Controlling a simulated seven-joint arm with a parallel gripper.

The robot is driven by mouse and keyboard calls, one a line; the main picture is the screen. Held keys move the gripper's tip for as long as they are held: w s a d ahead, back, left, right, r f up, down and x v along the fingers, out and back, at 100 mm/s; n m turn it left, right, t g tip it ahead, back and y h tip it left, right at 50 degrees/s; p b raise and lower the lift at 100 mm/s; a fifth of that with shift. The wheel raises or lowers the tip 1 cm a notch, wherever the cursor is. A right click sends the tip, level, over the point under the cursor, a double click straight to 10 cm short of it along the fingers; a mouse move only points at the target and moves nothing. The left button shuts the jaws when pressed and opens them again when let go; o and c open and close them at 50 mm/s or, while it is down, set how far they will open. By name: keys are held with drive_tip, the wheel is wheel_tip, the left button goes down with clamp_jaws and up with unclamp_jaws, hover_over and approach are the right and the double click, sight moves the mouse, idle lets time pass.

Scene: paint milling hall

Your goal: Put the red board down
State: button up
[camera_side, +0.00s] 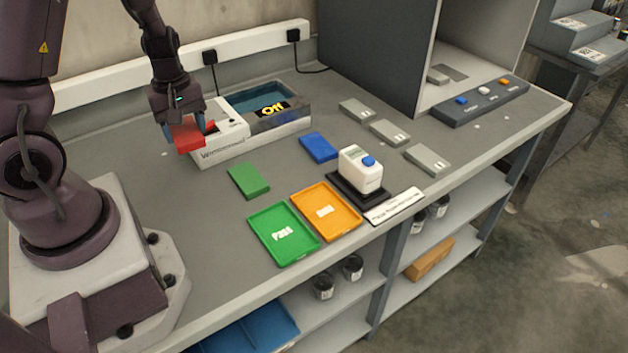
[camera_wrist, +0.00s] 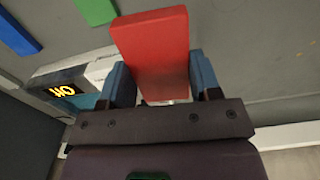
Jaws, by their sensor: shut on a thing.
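The red board (camera_side: 189,138) is held in my gripper (camera_side: 186,128), in front of the left end of the white device in the side view. In the wrist view the red board (camera_wrist: 153,50) sits between the two blue fingers of my gripper (camera_wrist: 161,82), which touch its sides. The board appears to be above the bench; its exact height I cannot tell. The bench top (camera_side: 150,215) below and in front of it is bare.
A white water bath (camera_side: 225,148) marked "Off" stands beside the gripper. A green board (camera_side: 248,181) and a blue board (camera_side: 318,147) lie on the bench. A green "Pass" tray (camera_side: 262,222), an orange tray (camera_side: 338,222) and a white instrument (camera_side: 358,172) are near the front edge.

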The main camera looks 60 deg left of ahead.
drive_tip(key=w+d+r+m, duration=0.3)
drive_tip(key=w+d+m, duration=0.4)
drive_tip(key=d+m, duration=0.1)
drive_tip(key=w+d+r+m, duration=0.3)
drive_tip(key=w+d+m, duration=0.3)
drive_tip(key=d+m, duration=0.3)
drive_tip(key=shift+w+d+r, duration=0.2)
drive_tip(key=shift+w+d, duration=0.15)
drive_tip(key=shift+d, duration=0.6)
drive_tip(key=shift+a, duration=0.1)
